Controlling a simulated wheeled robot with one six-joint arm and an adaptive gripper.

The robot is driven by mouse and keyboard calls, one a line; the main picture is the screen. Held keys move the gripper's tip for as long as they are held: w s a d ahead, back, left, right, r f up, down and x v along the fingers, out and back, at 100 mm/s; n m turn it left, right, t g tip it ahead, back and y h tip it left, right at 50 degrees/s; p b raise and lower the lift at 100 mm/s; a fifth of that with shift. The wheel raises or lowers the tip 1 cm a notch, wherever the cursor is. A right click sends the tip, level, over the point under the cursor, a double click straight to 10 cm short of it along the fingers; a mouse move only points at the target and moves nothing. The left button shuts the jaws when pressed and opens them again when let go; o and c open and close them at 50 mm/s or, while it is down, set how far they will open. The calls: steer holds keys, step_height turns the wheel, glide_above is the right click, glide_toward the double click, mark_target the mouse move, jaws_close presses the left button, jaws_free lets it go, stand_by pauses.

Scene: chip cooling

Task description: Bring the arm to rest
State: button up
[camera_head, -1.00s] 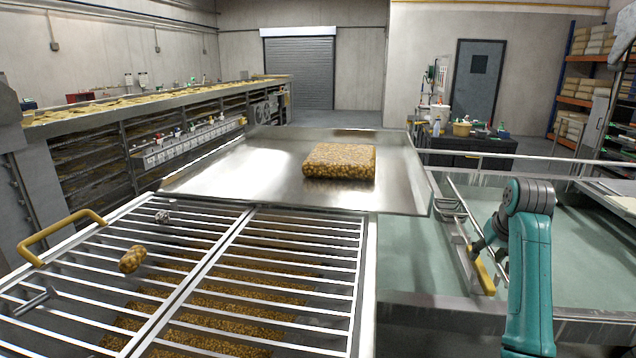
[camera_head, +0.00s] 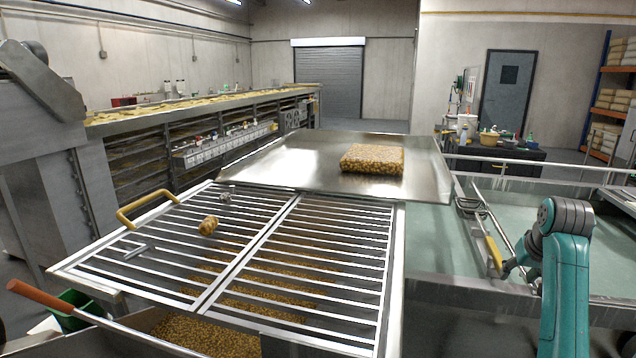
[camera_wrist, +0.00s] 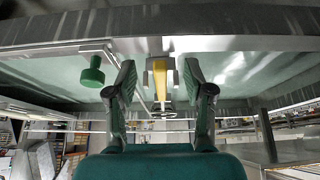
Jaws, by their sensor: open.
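My gripper (camera_head: 508,268) is at the right in the head view, at the end of my teal arm, beside a yellow-handled tool (camera_head: 494,250) at the edge of the green-lined basin. In the wrist view my gripper (camera_wrist: 160,78) has its two dark fingers spread apart. A yellow bar (camera_wrist: 162,80) in a metal holder shows in the gap, touching neither finger in the picture. I cannot tell its exact depth from the fingertips. No held object shows.
A metal tray (camera_head: 280,165) bears a block of chips (camera_head: 372,158). A barred grate (camera_head: 345,245) lies in front of it. The green basin (camera_head: 440,245) and its rim are close to my arm. In the wrist view a green knob (camera_wrist: 91,73) is left of the fingers.

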steer(key=s+a+f+t, duration=0.1)
steer(key=s+a+f, duration=0.15)
steer(key=f, duration=0.55)
steer(key=s+a+f, duration=0.1)
steer(key=a+f, duration=0.3)
steer(key=f, duration=0.4)
steer(key=s+a+f+t, duration=0.1)
steer(key=s+a+f, duration=0.15)
steer(key=f, duration=0.55)
steer(key=s+a+f+n+t, duration=0.1)
steer(key=s+a+f, duration=0.4)
steer(key=s+f, duration=0.15)
steer(key=s+a+f+t, duration=0.1)
steer(key=s+a+f, duration=0.4)
steer(key=s, duration=0.3)
steer(key=s+a+r+n+t, duration=0.1)
steer(key=s+a, duration=0.2)
steer(key=s, duration=0.7)
steer(key=s+a+t, duration=0.2)
steer(key=s+a, duration=0.2)
steer(key=s, duration=0.7)
steer(key=s+a+r+n+t+y, duration=0.1)
steer(key=s+a+r+t, duration=0.1)
steer(key=s+r, duration=1.3)
steer(key=shift+s+a+r+y, duration=0.3)
steer(key=shift+s+a, duration=0.15)
steer(key=shift+s, duration=0.6)
